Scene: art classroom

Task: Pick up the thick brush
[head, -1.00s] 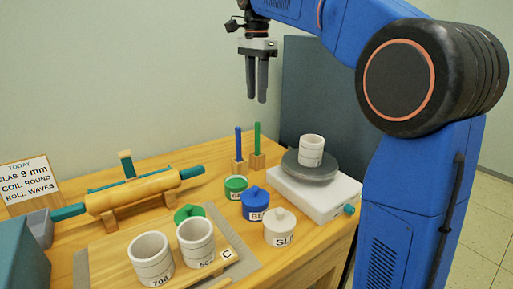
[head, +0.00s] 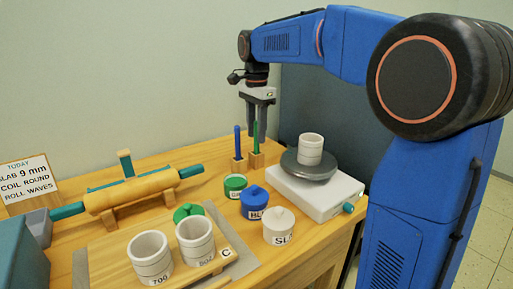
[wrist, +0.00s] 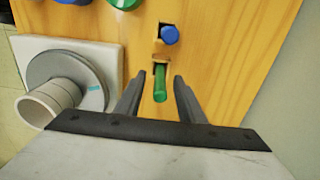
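Two upright sticks, taken as the brushes, stand in small wooden holders at the back of the table. One is blue (head: 237,142) and one is green (head: 256,139). In the wrist view the blue one (wrist: 170,35) looks somewhat thicker than the green one (wrist: 160,82); no label shows which is the thick brush. My gripper (head: 257,133) points down over the green brush. In the wrist view my gripper (wrist: 157,84) is open, with the green brush between its fingers in the picture and gaps on both sides. Whether the fingertips reach down beside it is hard to tell.
A white banding wheel (head: 318,196) with a white cup (head: 311,149) stands right of the brushes. A green jar (head: 235,186), a blue jar (head: 254,205) and a white jar (head: 279,228) stand in front. A rolling pin (head: 130,191) lies left. The wall is close behind.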

